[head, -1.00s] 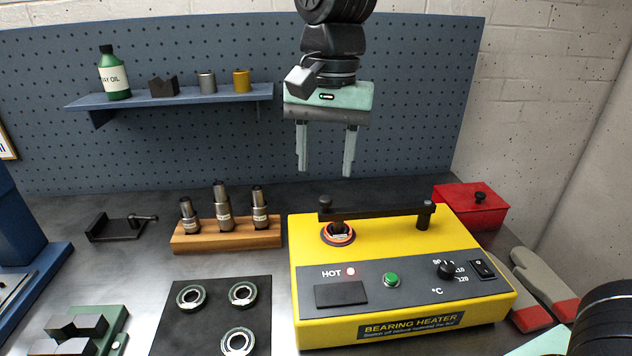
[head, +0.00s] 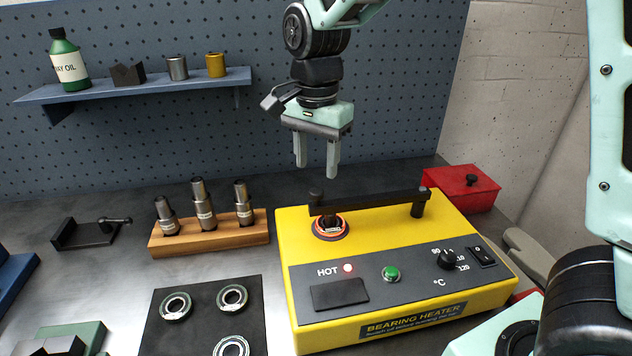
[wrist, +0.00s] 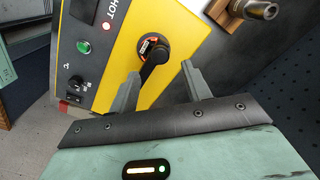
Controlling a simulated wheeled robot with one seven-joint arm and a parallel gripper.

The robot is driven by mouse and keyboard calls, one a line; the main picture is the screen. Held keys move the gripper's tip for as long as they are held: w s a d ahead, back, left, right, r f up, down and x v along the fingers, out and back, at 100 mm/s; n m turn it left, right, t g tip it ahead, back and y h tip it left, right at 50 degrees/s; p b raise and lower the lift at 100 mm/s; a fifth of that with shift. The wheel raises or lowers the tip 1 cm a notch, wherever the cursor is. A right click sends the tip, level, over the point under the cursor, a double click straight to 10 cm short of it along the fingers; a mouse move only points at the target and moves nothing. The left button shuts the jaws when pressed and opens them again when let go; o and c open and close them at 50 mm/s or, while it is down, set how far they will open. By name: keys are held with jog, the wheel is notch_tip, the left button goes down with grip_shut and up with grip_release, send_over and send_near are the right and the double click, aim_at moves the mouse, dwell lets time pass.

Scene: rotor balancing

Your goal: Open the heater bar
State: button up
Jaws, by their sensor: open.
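The yellow bearing heater (head: 400,315) sits on the bench, its red HOT light lit. Its black heater bar (head: 375,201) lies across the top between two posts, with a knob (head: 316,195) at its left end. A bearing with an orange-red ring (head: 331,228) sits around the left post, under the bar. My gripper (head: 317,174) is open and empty, pointing down above the bar's left part, apart from it. In the wrist view, the fingers (wrist: 160,80) stand either side of the bar's knob end (wrist: 155,50), and the heater (wrist: 165,18) fills the middle.
A wooden block (head: 210,236) with several metal pins stands left of the heater. A black mat (head: 200,325) holds bearings in front of it. A red box (head: 462,187) is behind right, and gloves (head: 528,255) lie at the right.

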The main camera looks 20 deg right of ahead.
aim_at(316, 190)
notch_tip(316, 190, down, 6)
jog(key=shift+r, duration=0.15)
grip_shut()
